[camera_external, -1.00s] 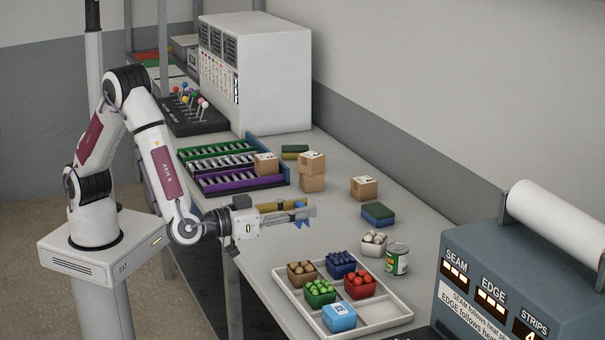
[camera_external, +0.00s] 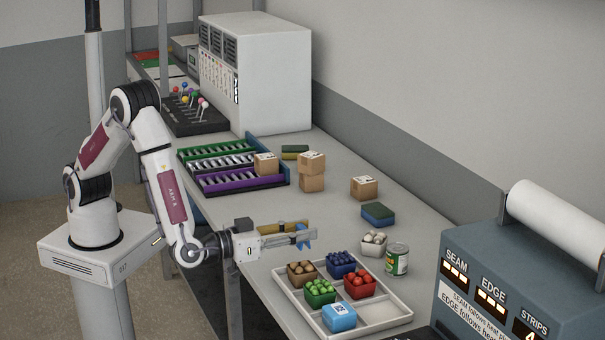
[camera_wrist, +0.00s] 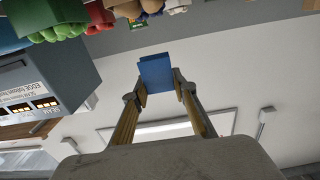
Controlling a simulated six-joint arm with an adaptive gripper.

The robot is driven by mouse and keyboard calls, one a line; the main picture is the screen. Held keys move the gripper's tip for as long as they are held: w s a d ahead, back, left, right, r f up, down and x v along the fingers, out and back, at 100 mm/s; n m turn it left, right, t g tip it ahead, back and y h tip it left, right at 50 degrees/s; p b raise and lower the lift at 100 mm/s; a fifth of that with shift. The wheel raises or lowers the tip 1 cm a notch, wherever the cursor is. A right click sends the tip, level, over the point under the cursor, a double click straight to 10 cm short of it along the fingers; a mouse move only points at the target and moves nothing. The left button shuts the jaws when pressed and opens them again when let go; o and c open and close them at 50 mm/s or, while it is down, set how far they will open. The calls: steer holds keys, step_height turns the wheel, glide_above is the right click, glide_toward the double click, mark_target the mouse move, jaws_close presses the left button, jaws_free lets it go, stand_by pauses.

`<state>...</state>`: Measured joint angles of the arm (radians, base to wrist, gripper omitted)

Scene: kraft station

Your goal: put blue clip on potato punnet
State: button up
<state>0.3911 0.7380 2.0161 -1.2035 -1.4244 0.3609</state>
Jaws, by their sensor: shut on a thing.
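My gripper (camera_external: 302,236) is shut on the blue clip (camera_external: 304,243), which sticks out at the fingertips. In the wrist view the clip (camera_wrist: 155,73) is a flat blue piece held between the two finger ends (camera_wrist: 158,84). The potato punnet (camera_external: 301,281) is a brown box of round tan potatoes in the back left compartment of the white tray. The clip is above and behind it, apart from it. A brown potato-like thing shows at the top of the wrist view (camera_wrist: 125,8), partly cut off.
The white tray (camera_external: 376,329) also holds a blue-fruit punnet (camera_external: 340,265), a green one (camera_external: 320,292), a red one (camera_external: 359,285) and a blue box (camera_external: 339,317). A white punnet (camera_external: 373,245) and a can (camera_external: 397,260) stand beside it. Cartons stand farther back.

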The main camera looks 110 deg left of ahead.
steer(key=shift+f, duration=0.55)
steer(key=shift+f, duration=0.1)
steer(key=shift+f, duration=1.8)
steer(key=o, duration=0.8)
steer(key=shift+f, duration=0.1)
steer(key=shift+o, duration=0.2)
steer(key=v, duration=1.2)
steer(key=shift+r, duration=0.2)
